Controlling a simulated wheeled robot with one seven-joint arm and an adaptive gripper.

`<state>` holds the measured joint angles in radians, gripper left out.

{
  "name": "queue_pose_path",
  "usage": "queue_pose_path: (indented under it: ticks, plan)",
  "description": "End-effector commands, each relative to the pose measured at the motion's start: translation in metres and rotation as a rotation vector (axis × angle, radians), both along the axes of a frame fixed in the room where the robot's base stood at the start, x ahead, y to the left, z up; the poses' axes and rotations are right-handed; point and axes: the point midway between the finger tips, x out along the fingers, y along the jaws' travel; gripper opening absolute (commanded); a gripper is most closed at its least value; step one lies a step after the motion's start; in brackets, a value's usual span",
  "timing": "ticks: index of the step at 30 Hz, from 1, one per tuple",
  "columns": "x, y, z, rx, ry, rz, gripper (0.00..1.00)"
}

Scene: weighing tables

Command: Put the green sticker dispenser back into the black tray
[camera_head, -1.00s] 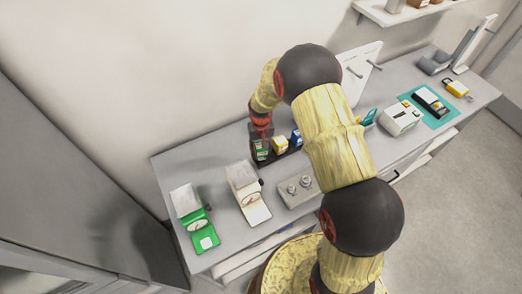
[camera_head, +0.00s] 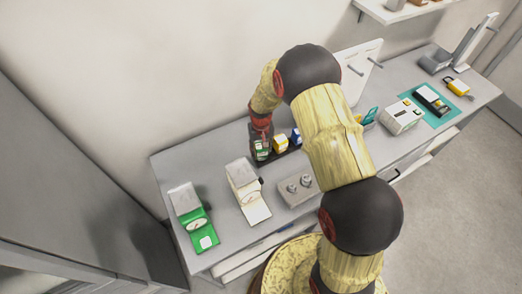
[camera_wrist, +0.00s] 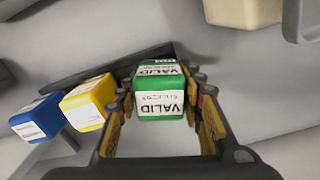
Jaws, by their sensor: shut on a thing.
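The green sticker dispenser (camera_wrist: 160,92) has white labels reading "VALID". It sits between the fingers of my gripper (camera_wrist: 163,106), which is shut on it. In the head view the dispenser (camera_head: 261,150) is at the left end of the black tray (camera_head: 291,156), under my gripper (camera_head: 261,141). In the wrist view the dark tray (camera_wrist: 120,66) runs behind it. I cannot tell whether the dispenser's base touches the tray floor. A yellow dispenser (camera_wrist: 88,101) and a blue dispenser (camera_wrist: 38,117) stand in the tray beside it.
A white scale (camera_head: 246,187) and a green scale (camera_head: 196,220) stand left of the tray. A grey block with metal weights (camera_head: 298,190) lies in front. A white printer-like box (camera_head: 401,118) and a teal mat (camera_head: 445,119) are farther right. The wall is close behind.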

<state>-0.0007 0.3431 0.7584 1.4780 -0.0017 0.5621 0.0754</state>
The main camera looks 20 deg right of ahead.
Motion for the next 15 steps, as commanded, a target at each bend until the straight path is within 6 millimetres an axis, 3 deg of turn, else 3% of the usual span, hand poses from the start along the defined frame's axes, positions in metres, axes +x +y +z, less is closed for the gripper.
queue_pose_path:
  ticks: [15]
  plan:
    - [0.000, 0.000, -0.013, 0.000, -0.001, 0.000, 0.17]
